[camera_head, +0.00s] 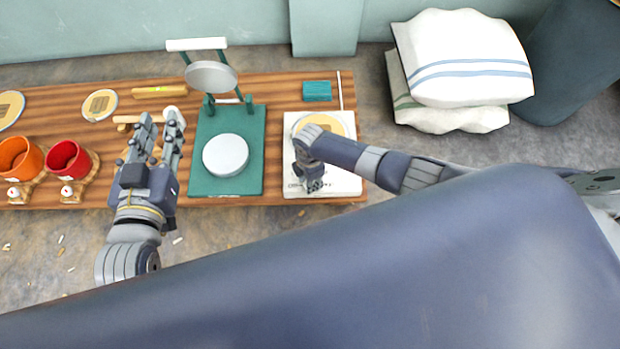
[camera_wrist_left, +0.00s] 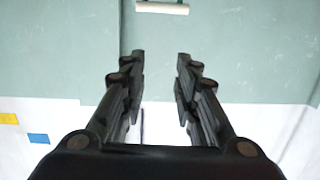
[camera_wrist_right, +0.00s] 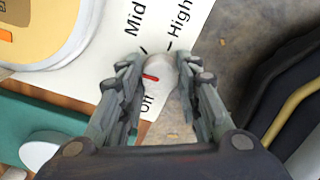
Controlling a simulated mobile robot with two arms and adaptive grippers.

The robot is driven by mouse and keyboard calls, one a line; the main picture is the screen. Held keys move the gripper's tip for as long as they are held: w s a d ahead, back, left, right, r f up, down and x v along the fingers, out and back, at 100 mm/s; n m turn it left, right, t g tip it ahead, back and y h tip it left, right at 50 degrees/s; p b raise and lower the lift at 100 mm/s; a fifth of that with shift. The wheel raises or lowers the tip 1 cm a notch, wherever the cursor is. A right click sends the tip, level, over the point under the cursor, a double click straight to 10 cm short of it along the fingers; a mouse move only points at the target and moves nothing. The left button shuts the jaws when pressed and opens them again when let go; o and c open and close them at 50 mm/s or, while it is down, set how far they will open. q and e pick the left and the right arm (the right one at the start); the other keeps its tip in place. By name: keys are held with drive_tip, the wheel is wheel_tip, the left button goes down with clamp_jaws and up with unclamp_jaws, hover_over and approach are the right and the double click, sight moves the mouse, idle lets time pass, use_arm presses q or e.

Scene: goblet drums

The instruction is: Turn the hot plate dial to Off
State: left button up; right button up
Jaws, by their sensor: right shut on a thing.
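The hot plate is a white board (camera_head: 349,184) with a yellow round plate (camera_head: 340,123) on the wooden table. Its dial is a pale round knob (camera_wrist_right: 158,72) with a red mark, printed labels "Mid", "High" and "Off" around it. The red mark lies toward the left finger in the right wrist view; that finger hides part of the scale. My right gripper (camera_wrist_right: 157,78) is shut on the dial, with one finger on each side. In the head view the right gripper (camera_head: 310,184) covers the dial. My left gripper (camera_head: 160,118) is open and empty above the table.
A green stand (camera_head: 256,150) with white discs is left of the hot plate. A teal block (camera_head: 317,91) lies behind the hot plate. Cushions (camera_head: 465,60) lie on the floor at the right.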

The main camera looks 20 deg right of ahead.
drive_tip(key=shift+n, duration=1)
drive_tip(key=n, duration=0.2)
drive_tip(key=shift+n, duration=0.3)
drive_tip(key=n, duration=0.2)
drive_tip(key=shift+n+b, duration=0.35)
drive_tip(key=shift+n, duration=0.05)
drive_tip(key=shift+f+n, duration=0.1)
drive_tip(key=shift+n, duration=0.8)
drive_tip(key=n+b, duration=0.1)
drive_tip(key=n, duration=0.5)
drive_tip(key=shift+n+b, duration=0.3)
drive_tip(key=shift+b, duration=0.1)
use_arm(q)
wheel_tip(320, 180, up, 13)
drive_tip(key=s+d+t+h, duration=0.1)
drive_tip(key=t+h, duration=0.1)
drive_tip(key=t, duration=0.5)
drive_tip(key=shift+s+d+h, duration=0.15)
drive_tip(key=shift+s+h, duration=0.15)
drive_tip(key=shift+s, duration=0.1)
use_arm(e)
drive_tip(key=shift+o, duration=0.2)
drive_tip(key=shift+s+n, duration=0.1)
drive_tip(key=shift+n, duration=0.8)
drive_tip(key=shift+c, duration=0.2)
